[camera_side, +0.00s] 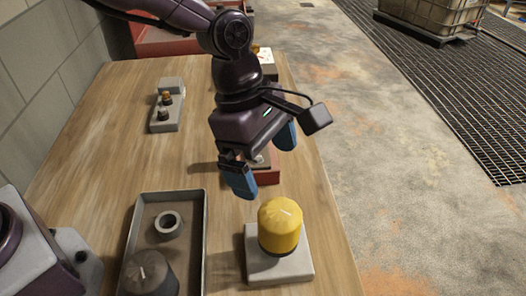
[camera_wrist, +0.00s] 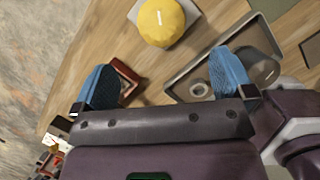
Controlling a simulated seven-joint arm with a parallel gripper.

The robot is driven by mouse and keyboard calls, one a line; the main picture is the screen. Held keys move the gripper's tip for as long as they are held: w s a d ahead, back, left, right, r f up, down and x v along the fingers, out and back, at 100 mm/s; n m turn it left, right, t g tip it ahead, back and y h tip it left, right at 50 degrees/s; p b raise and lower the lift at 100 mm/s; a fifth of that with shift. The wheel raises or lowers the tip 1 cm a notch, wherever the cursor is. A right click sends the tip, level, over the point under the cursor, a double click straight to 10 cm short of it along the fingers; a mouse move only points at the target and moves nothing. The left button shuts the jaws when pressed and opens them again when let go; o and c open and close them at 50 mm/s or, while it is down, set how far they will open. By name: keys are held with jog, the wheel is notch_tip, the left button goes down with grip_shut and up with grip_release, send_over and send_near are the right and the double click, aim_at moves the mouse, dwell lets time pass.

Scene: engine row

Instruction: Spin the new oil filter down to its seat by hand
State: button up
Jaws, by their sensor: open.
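The yellow oil filter (camera_side: 280,225) stands upright, domed end up, on a pale grey block (camera_side: 300,267) near the table's front right. A dark band shows under the filter; I cannot tell how closely it meets its seat. The filter also shows at the top of the wrist view (camera_wrist: 160,20), with a pale mark on its dome. My gripper (camera_side: 263,162) is open and empty, its blue fingers wide apart. It hangs above and behind the filter, not touching it. Both fingers show in the wrist view (camera_wrist: 164,80), with the filter beyond them.
A grey tray (camera_side: 204,225) left of the filter holds a grey ring (camera_side: 168,225) and a dark cylinder (camera_side: 150,272). A red box (camera_side: 268,176) sits under my gripper. A grey block with small knobs (camera_side: 166,118) stands farther back. Bare wood lies left of my gripper.

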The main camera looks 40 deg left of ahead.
aim_at(280, 207)
jog(key=x, duration=1.2)
jog(key=shift+f, duration=0.15)
jog(key=c, duration=1.1)
jog(key=m, duration=0.2)
jog(key=m+g, duration=0.1)
jog(key=m, duration=0.2)
jog(key=shift+a+g, duration=0.1)
jog(key=shift+g, duration=0.2)
jog(key=m, duration=0.4)
jog(key=shift+s+g+y, duration=0.1)
jog(key=shift+g+y, duration=0.3)
jog(key=m+g, duration=0.1)
jog(key=m, duration=0.3)
jog(key=shift+a+y, duration=0.1)
jog(key=shift+y, duration=0.3)
jog(key=m+y, duration=0.1)
jog(key=m, duration=0.3)
jog(key=shift+s+a, duration=0.1)
jog(key=shift+a, duration=0.05)
